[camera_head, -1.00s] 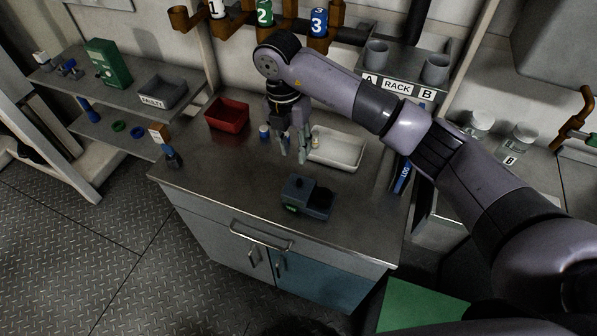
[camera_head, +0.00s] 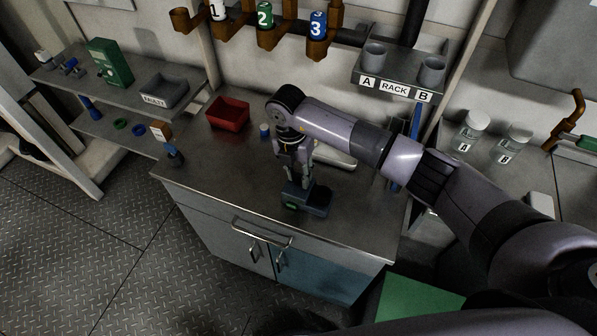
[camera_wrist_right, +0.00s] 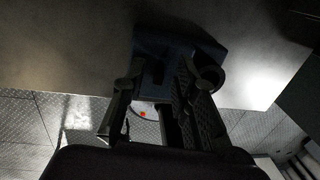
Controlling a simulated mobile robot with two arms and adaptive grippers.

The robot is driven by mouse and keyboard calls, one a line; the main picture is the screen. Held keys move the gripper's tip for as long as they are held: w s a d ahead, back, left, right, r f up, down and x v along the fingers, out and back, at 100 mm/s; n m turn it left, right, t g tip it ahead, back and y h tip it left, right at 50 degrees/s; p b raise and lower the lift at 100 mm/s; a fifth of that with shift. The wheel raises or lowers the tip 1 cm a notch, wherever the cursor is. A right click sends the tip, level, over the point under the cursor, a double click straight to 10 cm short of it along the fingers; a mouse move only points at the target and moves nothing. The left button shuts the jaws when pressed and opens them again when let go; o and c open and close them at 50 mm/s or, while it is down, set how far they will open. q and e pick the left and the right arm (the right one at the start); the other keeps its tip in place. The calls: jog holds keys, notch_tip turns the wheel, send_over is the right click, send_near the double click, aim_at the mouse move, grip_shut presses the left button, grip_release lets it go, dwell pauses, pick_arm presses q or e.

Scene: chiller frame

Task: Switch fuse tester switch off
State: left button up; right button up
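The fuse tester (camera_head: 318,207) is a small dark blue-grey box with a green patch on its front, standing on the metal counter near its front edge. It also shows dark in the right wrist view (camera_wrist_right: 178,42). My right gripper (camera_head: 293,180) points down at the left part of the tester, at its top. In the right wrist view the two fingers (camera_wrist_right: 155,115) stand apart with a gap between them, close to the tester. The switch is hidden behind the fingers or too dark to make out. My left gripper is not in view.
A red bin (camera_head: 228,114) stands at the back left of the counter, with a small blue-capped container (camera_head: 264,130) beside it. A white tray (camera_head: 340,160) lies behind my right arm. The counter's left front (camera_head: 225,185) is clear.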

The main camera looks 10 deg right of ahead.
grip_shut()
dwell(0.3)
jog(key=g+h+b, duration=0.1)
jog(key=b, duration=0.1)
jog(key=a+h+b, duration=0.1)
jog(key=b, duration=0.1)
jog(key=shift+w+f+g+b, duration=0.4)
jog(key=shift+r+h+b, duration=0.15)
jog(key=shift+h+b, duration=0.15)
jog(key=shift+h, duration=0.1)
jog(key=shift+r, duration=0.1)
